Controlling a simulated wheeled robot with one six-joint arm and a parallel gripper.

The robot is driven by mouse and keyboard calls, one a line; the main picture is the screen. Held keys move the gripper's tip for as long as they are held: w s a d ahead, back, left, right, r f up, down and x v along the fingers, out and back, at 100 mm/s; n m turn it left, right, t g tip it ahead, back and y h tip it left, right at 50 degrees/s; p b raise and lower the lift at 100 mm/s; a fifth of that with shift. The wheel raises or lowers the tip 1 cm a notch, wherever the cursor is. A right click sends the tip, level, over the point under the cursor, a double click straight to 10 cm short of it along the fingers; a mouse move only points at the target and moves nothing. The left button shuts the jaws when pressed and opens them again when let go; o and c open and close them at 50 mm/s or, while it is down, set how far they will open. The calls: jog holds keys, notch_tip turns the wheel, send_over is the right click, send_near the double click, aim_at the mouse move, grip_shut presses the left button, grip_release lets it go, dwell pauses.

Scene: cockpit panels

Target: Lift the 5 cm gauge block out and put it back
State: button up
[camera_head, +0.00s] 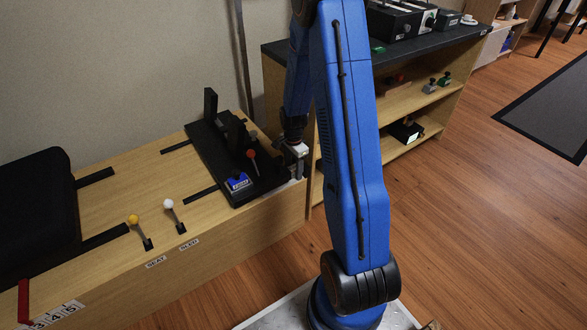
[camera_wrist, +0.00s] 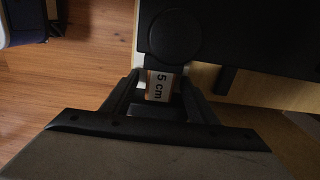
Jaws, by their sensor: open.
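The 5 cm gauge block (camera_wrist: 158,92) shows in the wrist view as a pale, wood-toned piece with a white label reading "5 cm". It lies between the two dark fingers of my gripper (camera_wrist: 160,84), which stand apart on either side of it. Its far end meets a round dark disc (camera_wrist: 176,34); how it is seated there cannot be told. In the head view my gripper (camera_head: 298,168) points down at the right end of the wooden bench, beside the black fixture (camera_head: 215,150). The block cannot be made out in that view.
The black fixture carries a red-knobbed lever (camera_head: 251,154) and a blue-labelled part (camera_head: 238,182) close to my gripper. Yellow-knobbed (camera_head: 133,219) and white-knobbed (camera_head: 168,204) levers stand on the bench's front. A shelf unit (camera_head: 420,95) stands to the right; open floor (camera_head: 460,220) lies beyond my arm.

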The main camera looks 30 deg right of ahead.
aim_at(294, 168)
jog(key=c, duration=1.2)
jog(key=shift+r, duration=3.55)
jog(key=shift+c, duration=0.2)
